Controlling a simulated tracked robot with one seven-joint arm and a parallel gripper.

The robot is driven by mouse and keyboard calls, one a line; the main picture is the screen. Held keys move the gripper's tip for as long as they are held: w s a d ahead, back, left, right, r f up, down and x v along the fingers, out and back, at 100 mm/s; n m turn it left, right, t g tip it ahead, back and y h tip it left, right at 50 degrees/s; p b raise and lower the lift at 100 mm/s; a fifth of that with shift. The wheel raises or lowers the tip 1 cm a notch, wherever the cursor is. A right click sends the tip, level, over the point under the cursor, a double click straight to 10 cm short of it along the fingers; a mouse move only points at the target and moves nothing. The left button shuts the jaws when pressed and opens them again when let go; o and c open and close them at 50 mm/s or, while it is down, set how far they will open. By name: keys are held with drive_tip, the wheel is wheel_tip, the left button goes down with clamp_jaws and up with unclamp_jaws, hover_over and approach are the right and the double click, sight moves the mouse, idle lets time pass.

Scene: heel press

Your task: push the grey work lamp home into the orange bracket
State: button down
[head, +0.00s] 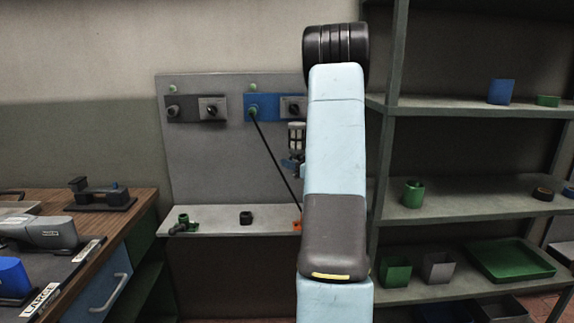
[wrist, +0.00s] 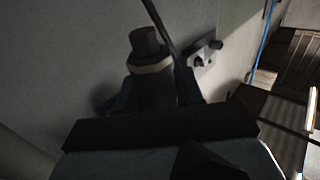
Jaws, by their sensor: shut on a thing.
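The grey work lamp (head: 296,136) shows in the head view just left of my arm, upright in front of the grey back panel. My gripper (head: 291,164), with blue fingers, is shut on it and mostly hidden behind my arm. In the wrist view the lamp (wrist: 150,70) is a dark cylinder with a paler collar, between the fingers of my gripper (wrist: 152,96). A small piece of the orange bracket (head: 297,225) shows at the right of the pale ledge, below the lamp. My arm hides the rest, and I cannot make out the bracket in the wrist view.
A black cable (head: 275,160) slants down from a green fitting on the blue plate (head: 265,107) and passes behind my arm. The ledge (head: 215,221) carries a green fitting and a black block (head: 246,217). A shelf rack (head: 440,213) stands right, a workbench (head: 125,212) left.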

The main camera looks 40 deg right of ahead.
drive_tip(key=shift+s+d, duration=0.2)
drive_tip(key=shift+d, duration=0.45)
drive_tip(key=shift+s+d, duration=0.2)
drive_tip(key=shift+d, duration=0.5)
drive_tip(key=shift+s+d, duration=0.2)
drive_tip(key=shift+d, duration=0.45)
drive_tip(key=shift+f, duration=0.15)
wheel_tip(320, 180, down, 14)
idle(2.7)
drive_tip(key=shift+f, duration=0.7)
idle(1.8)
